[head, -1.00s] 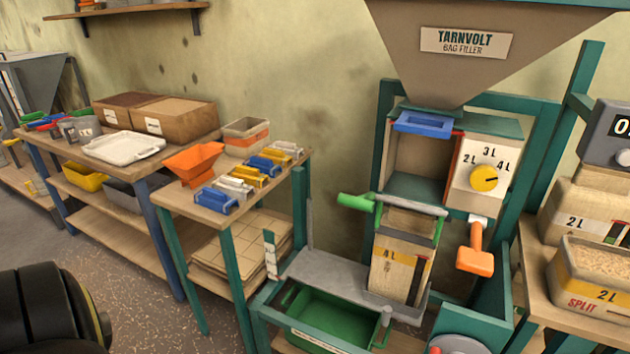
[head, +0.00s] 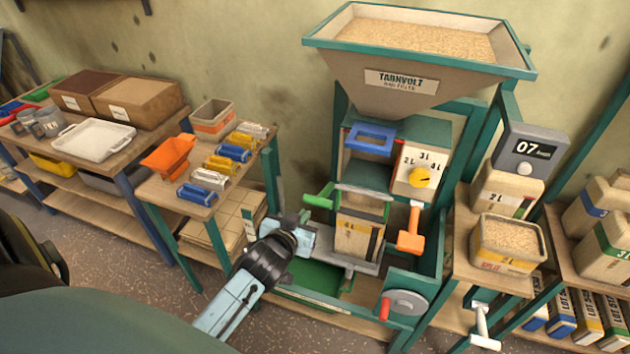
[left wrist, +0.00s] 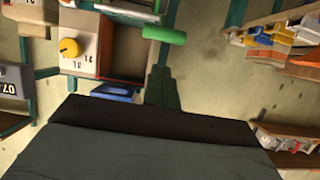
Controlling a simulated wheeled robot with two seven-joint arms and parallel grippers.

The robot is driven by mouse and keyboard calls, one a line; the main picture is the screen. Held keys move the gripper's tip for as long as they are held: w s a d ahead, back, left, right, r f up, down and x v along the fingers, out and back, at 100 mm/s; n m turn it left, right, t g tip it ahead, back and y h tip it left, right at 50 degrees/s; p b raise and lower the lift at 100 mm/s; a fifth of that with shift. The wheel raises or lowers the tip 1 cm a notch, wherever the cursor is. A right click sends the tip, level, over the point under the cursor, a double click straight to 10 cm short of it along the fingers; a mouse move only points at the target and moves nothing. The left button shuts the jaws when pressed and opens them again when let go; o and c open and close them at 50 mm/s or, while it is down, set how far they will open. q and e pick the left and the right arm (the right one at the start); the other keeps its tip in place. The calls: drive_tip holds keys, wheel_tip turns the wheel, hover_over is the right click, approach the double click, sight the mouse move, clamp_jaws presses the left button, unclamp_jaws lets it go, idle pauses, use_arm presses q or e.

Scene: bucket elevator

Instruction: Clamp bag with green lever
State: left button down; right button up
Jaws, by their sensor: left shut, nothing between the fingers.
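The green lever (head: 318,201) sticks out to the left from the clamp frame at the mouth of the bag. The bag (head: 357,237), marked 4L with a yellow band, stands upright under the filler's spout. My left gripper (head: 306,218) is shut and empty, just below and left of the lever in the head view. In the left wrist view, the scene is upside down; the shut fingers (left wrist: 161,72) point at the green lever (left wrist: 164,35), apparently with a small gap. Any contact is hard to tell. My right gripper is out of view.
An orange handle (head: 411,230) hangs right of the bag, below the yellow dial (head: 420,178). The blue gate handle (head: 371,139) is above. A green tray (head: 314,284) sits below my left gripper. A bench (head: 180,200) with colored clips stands to the left.

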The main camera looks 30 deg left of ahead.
use_arm(q)
wheel_tip(320, 180, up, 4)
hover_over(315, 199)
drive_tip(key=s+d, duration=0.1)
wheel_tip(315, 199, down, 3)
drive_tip(key=shift+t, duration=0.3)
drive_tip(key=shift+s+f, duration=0.2)
drive_tip(key=shift+f, duration=0.9)
drive_tip(key=shift+s+f, duration=0.2)
drive_tip(key=shift+f, duration=0.85)
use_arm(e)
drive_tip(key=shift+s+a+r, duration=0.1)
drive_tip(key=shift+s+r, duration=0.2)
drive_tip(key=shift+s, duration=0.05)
use_arm(q)
drive_tip(key=shift+d, duration=0.1)
